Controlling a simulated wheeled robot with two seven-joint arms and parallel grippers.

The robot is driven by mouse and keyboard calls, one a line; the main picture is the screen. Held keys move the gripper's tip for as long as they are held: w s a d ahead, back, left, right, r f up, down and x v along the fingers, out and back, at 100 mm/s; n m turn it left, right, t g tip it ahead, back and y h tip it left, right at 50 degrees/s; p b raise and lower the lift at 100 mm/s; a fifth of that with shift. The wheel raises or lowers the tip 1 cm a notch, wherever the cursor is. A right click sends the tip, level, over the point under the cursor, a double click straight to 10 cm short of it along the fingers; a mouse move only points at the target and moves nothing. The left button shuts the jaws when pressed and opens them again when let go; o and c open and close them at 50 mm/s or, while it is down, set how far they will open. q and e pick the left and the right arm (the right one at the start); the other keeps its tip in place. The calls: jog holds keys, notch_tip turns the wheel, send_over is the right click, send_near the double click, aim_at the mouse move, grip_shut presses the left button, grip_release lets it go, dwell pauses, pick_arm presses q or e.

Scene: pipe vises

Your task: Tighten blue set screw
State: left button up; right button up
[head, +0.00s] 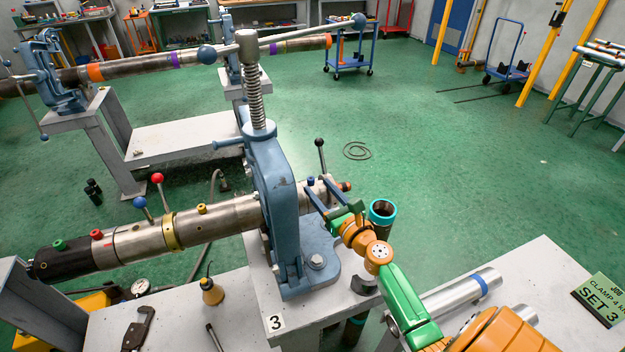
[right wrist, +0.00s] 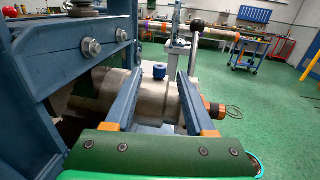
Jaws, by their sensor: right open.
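The blue set screw (head: 310,181) is a small blue knob on top of the steel pipe fitting (head: 238,213), just right of the blue vise (head: 270,170). In the right wrist view the blue set screw (right wrist: 159,71) shows between my two blue fingers, toward their far ends. My right gripper (head: 321,189) is open, its fingers reaching over the pipe end around the screw. In the right wrist view the right gripper (right wrist: 160,70) has a clear gap on both sides of the screw; I cannot tell the depth exactly. My left gripper is not in view.
A black-knobbed lever (head: 319,143) stands close beyond the screw. The vise frame (right wrist: 75,55) is close on the left. Green (head: 58,244), red (head: 96,234) and yellow (head: 201,209) screws sit farther along the pipe. A dark pipe with a teal rim (head: 382,208) stands at right.

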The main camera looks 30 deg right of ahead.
aim_at(311, 182)
jog(key=w, duration=0.4)
jog(key=shift+d+f, duration=0.15)
jog(key=shift+f, duration=0.15)
jog(key=shift+s+r, duration=0.1)
jog(key=shift+s, duration=0.2)
jog(key=shift+c, duration=0.8)
grip_shut()
jog(key=shift+a+r+m+h+p, duration=0.1)
jog(key=shift+a+m+h+p, duration=0.1)
jog(key=shift+m+h, duration=0.3)
jog(key=shift+a+r+m+h+p, duration=0.15)
jog(key=shift+m+h, duration=0.15)
jog(key=shift+h, duration=0.4)
jog(key=m+h, duration=0.1)
jog(key=m+g+h+b, duration=0.1)
jog(key=h, duration=0.1)
jog(key=shift+f+g, duration=0.3)
jog(key=shift+f, duration=0.05)
jog(key=shift+r+m+g+h, duration=0.1)
jog(key=shift+m+g+h, duration=0.2)
jog(key=shift+m+h, duration=0.35)
jog(key=shift+h, duration=0.25)
